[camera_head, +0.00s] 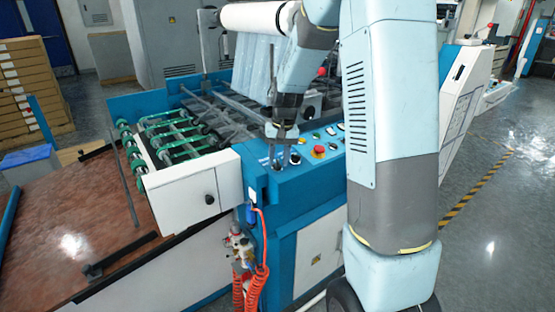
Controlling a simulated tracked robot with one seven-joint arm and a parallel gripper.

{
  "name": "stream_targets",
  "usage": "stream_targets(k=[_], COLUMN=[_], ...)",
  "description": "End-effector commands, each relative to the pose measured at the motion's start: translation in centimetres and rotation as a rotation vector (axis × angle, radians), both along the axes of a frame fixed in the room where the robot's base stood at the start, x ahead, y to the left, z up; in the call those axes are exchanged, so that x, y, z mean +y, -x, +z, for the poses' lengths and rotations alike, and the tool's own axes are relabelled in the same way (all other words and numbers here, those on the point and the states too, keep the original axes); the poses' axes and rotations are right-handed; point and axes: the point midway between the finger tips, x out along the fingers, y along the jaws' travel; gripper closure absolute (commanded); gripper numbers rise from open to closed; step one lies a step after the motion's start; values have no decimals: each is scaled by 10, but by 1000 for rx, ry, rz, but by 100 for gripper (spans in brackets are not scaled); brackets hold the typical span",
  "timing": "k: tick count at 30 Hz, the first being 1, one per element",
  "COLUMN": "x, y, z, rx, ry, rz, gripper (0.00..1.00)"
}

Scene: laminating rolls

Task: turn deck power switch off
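The blue control deck (260,178) of the laminating machine is in the middle of the head view, with a row of knobs and buttons along its sloping top. A dark rotary switch (295,158) sits near its left end, left of the red emergency button (319,152). I cannot tell which control is the power switch, nor which way it is turned. My gripper (282,142) points down just above the left end of the panel, close to the dark switch. Its fingers are small and dark here, so contact and finger gap are unclear.
A white roll (258,17) with hanging film stands behind the panel. Left of it are green-wheeled rollers (175,130) and a brown feed table (80,210). Red coiled hoses (262,275) hang at the deck's front. The grey floor at right is open.

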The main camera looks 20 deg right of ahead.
Motion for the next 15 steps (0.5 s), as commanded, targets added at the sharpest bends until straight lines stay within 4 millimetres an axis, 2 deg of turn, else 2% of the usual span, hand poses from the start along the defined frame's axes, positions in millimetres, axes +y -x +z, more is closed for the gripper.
stream_targets(k=[11,15], x=[1,1], y=[0,0], z=[-5,-5], rx=[0,0], ry=[0,0], rz=[0,0], gripper=[64,75])
